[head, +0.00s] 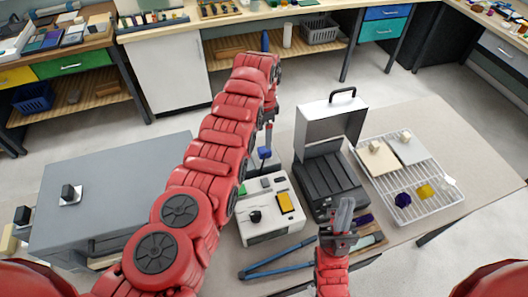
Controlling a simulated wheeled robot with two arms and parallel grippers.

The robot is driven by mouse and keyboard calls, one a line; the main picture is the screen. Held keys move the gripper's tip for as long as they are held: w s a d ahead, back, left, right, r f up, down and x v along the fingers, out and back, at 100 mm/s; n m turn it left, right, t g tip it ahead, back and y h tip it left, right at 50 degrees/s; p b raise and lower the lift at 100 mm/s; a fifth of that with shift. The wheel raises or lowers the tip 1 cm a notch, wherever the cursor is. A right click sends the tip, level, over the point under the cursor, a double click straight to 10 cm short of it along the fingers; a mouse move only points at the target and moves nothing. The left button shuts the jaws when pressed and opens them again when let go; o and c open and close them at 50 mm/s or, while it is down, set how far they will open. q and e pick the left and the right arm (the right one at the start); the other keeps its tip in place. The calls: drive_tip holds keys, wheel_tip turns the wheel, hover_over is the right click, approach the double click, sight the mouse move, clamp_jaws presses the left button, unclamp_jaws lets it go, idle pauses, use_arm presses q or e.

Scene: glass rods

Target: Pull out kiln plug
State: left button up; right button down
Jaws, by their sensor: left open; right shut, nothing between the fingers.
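A large grey box (110,185), which looks like the kiln, stands at the left of the table. A dark block on a pale square base (70,194) sits on its top and may be the plug. A similar dark knob with a beige body (20,217) shows at its left side. I cannot tell which is the kiln plug. My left gripper (267,135) points down above the back of a white device, right of the grey box and apart from it; it is open, its fingers partly hidden. My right gripper (344,216) is shut and empty at the front.
The white device (270,232) carries a yellow block and a black knob. A dark ridged case (328,185) with its pale lid raised stands beside it. A wire rack (432,204) holds plates and coloured pieces. Blue-handled tongs (275,267) lie in front.

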sight(264, 149)
use_arm(q)
drive_tip(key=shift+s+f, duration=0.1)
drive_tip(key=shift+f, duration=0.35)
wheel_tip(264, 149, down, 8)
drive_tip(key=b, duration=0.6)
drive_tip(key=shift+r+b, duration=0.2)
drive_tip(key=shift+b, duration=0.15)
drive_tip(key=shift+r, duration=0.1)
clamp_jaws()
idle(0.5)
